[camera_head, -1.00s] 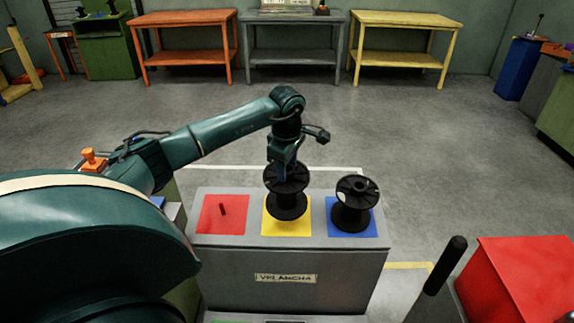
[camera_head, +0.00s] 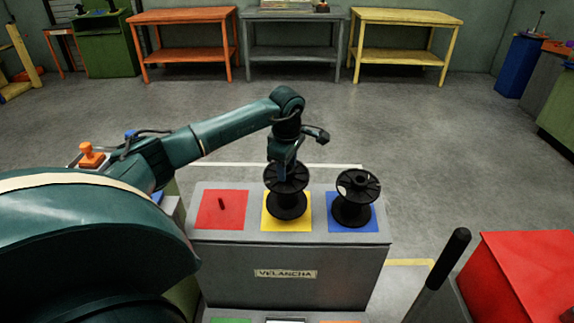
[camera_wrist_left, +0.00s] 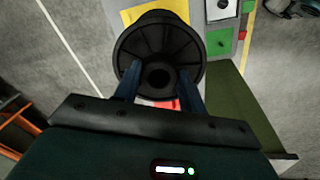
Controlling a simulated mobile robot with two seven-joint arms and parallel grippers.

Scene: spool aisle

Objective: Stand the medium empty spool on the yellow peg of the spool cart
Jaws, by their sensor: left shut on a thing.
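A black spool (camera_head: 287,203) stands upright over the yellow square (camera_head: 268,224) of the grey spool cart (camera_head: 218,255). The yellow peg is hidden, and I cannot tell whether the spool rests fully on the square. My left gripper (camera_head: 285,170) reaches down from above and is shut on this spool's top end. In the left wrist view the same spool (camera_wrist_left: 160,45) sits between the two blue-grey fingers (camera_wrist_left: 160,88), its round flange and centre hole facing the camera. My right gripper is not in view.
Another black spool (camera_head: 354,206) stands on the blue square (camera_head: 370,222) to the right. The red square (camera_head: 232,219) on the left bears a bare red peg (camera_head: 222,205). A red box (camera_head: 520,275) and a black handle (camera_head: 450,260) are at front right.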

